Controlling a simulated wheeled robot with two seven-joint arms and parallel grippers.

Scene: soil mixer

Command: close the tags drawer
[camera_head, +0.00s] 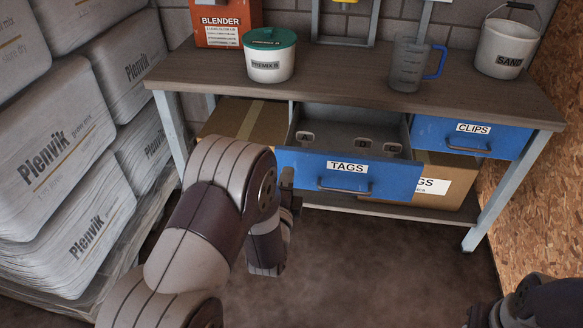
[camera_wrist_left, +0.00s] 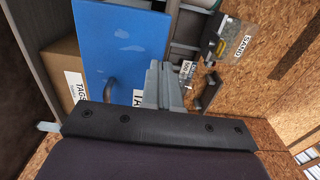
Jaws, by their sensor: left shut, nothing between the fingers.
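The tags drawer (camera_head: 300,163) stands pulled out under the workbench. It has a blue front with a TAGS label and a dark bar handle (camera_head: 345,188).
The blue CLIPS drawer (camera_head: 452,137) is at the right of the workbench (camera_head: 350,75). Cardboard boxes (camera_head: 240,120) stand on the lower shelf. Stacked sacks (camera_head: 60,150) fill the left. A tub, a jug and a sand bucket stand on top. The floor in front is clear.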

